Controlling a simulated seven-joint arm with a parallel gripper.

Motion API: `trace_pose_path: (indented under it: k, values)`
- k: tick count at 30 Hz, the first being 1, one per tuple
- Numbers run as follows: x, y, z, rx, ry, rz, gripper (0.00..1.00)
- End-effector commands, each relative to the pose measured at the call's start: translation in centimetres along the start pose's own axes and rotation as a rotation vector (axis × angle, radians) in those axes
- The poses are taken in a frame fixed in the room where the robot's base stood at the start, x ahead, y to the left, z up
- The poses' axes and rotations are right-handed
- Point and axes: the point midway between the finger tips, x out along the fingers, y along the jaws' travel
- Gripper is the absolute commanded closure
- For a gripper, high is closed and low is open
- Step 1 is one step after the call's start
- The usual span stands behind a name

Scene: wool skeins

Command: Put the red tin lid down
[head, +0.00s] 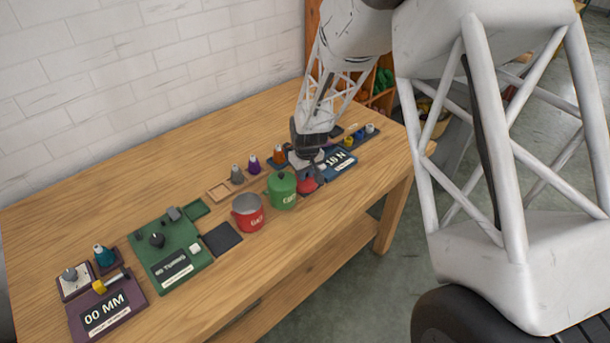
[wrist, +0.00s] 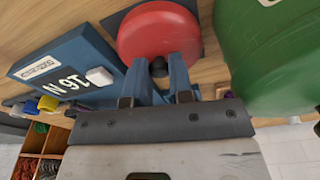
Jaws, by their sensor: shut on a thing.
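The red tin lid (wrist: 158,30) is round, with a dark knob that my gripper (wrist: 159,68) is shut on. In the head view the lid (head: 308,186) shows just right of the green tin (head: 283,191), below my gripper (head: 308,168). A dark square pad (wrist: 205,28) shows behind the lid in the wrist view. I cannot tell whether the lid touches it. The open red tin (head: 248,213) stands left of the green tin, with no lid on it.
The green tin (wrist: 270,55) is close beside the lid. A blue board with a label (wrist: 65,72) lies on the other side. An empty dark pad (head: 222,238) lies left of the red tin. Several small spools (head: 254,164) stand behind the tins. The front table strip is clear.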

Motion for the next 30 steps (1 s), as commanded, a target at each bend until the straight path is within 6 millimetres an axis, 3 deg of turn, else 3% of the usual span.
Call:
trace_pose_path:
  k: [4,17,18,23,30]
  values:
    - [1.01,-0.01,0.12,0.0,0.0,0.0,1.0]
    - [1.36,-0.02,0.18,0.0,0.0,0.0,1.0]
    - [1.41,-0.02,0.18,0.0,0.0,0.0,0.78]
    - [1.38,-0.02,0.17,0.0,0.0,0.0,0.54]
    - [1.37,-0.02,0.17,0.0,0.0,0.0,0.54]
